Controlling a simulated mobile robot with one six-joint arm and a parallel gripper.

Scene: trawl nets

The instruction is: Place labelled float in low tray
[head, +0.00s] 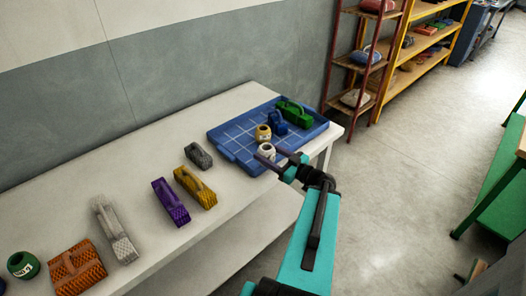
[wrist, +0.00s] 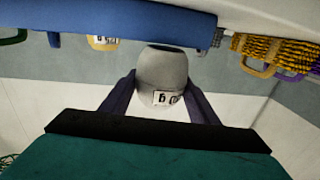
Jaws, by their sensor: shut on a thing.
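A pale grey-white float (head: 266,150) with a dark-marked white label is between the fingers of my gripper (head: 271,156). The float also shows in the wrist view (wrist: 162,72), its label facing the camera. My gripper is shut on its sides. The low tray (head: 236,146) is blue with a pale grid and lies at the table's far right end. In the head view the float overlaps the tray's near part; I cannot tell whether it touches the tray. A yellow labelled float (head: 263,132) sits in the tray just behind it.
A blue handled item (head: 278,122) and a green one (head: 293,113) are in the tray. Grey (head: 199,156), yellow (head: 195,188), purple (head: 170,203), white (head: 115,231) and orange (head: 77,267) items and a green float (head: 23,265) line the table. Shelves (head: 359,62) stand beyond.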

